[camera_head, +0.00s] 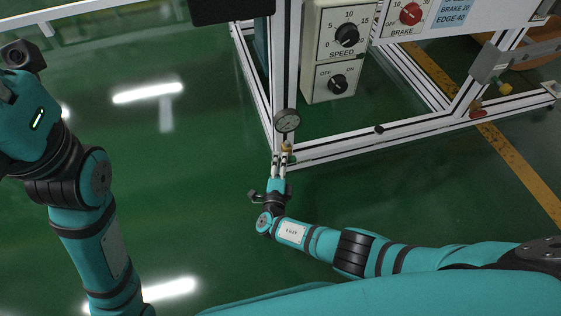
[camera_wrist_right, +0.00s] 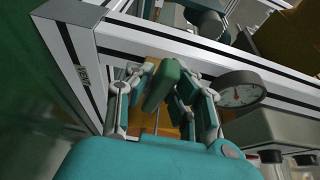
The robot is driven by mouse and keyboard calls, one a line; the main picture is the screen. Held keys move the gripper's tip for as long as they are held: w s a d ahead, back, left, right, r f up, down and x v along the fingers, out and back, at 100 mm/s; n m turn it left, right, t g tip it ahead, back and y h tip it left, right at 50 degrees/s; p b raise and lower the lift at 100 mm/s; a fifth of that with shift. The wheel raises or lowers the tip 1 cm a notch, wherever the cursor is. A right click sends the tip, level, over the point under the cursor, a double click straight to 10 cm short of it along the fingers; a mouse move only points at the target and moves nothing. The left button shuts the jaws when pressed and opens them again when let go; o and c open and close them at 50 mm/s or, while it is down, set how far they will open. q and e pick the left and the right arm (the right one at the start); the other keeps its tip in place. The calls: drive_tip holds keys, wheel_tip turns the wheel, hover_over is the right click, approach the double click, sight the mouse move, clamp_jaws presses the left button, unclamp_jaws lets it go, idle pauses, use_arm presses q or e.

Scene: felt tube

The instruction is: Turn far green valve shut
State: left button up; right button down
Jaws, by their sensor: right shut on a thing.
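The green valve handle (camera_wrist_right: 162,84) shows in the right wrist view, upright and slanted between my fingers. My right gripper (camera_wrist_right: 163,88) is shut on it, with one finger on each side. A brass-coloured part shows behind and below the handle. In the head view my right gripper (camera_head: 281,151) reaches up to the frame's near corner post, just below the round gauge (camera_head: 287,120). There the fingers hide the handle. The gauge also shows in the wrist view (camera_wrist_right: 241,91), right of the fingers.
The white frame (camera_head: 360,141) stands close around the valve. A speed panel (camera_head: 326,69) with black knobs and a brake panel (camera_head: 396,30) with a red knob sit above right. Another valve (camera_head: 506,89) with a yellowish part is far right. The green floor at left is clear.

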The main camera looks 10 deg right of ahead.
sight(280, 160)
drive_tip(key=shift+s+a+f, duration=0.15)
drive_tip(key=shift+f, duration=0.15)
drive_tip(key=shift+n, duration=0.3)
drive_tip(key=c, duration=1.2)
unclamp_jaws()
drive_tip(key=shift+c, duration=0.2)
drive_tip(key=shift+r, duration=0.1)
drive_tip(key=shift+r, duration=0.4)
wheel_tip(280, 160, up, 9)
drive_tip(key=shift+r, duration=0.1)
